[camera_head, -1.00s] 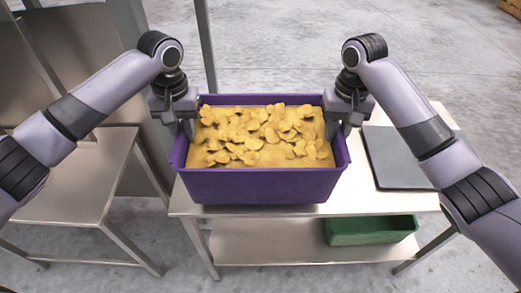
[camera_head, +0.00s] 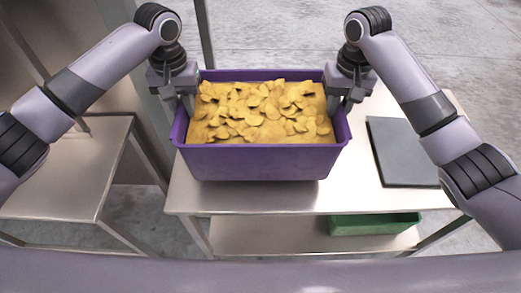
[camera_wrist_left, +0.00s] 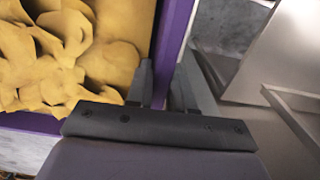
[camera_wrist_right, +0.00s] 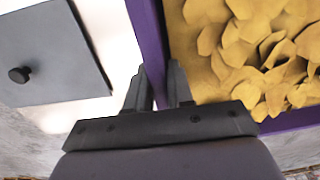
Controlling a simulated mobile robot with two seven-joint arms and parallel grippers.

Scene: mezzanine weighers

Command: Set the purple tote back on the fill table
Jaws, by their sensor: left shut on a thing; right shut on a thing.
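The purple tote (camera_head: 262,165), filled with yellow chip-like pieces (camera_head: 262,112), is level over the left part of a metal table (camera_head: 385,200). I cannot tell whether its base touches the top. My left gripper (camera_head: 186,105) is shut on the tote's left wall; in the left wrist view its fingers (camera_wrist_left: 163,82) straddle the purple wall. My right gripper (camera_head: 338,103) is shut on the right wall; its fingers (camera_wrist_right: 160,88) straddle that wall in the right wrist view. The tote's underside is hidden.
A flat grey plate (camera_head: 403,152) lies on the table right of the tote; a dark knob (camera_wrist_right: 19,75) shows on it in the right wrist view. A green bin (camera_head: 375,226) sits on the lower shelf. Another metal table (camera_head: 65,180) stands at left, its top bare.

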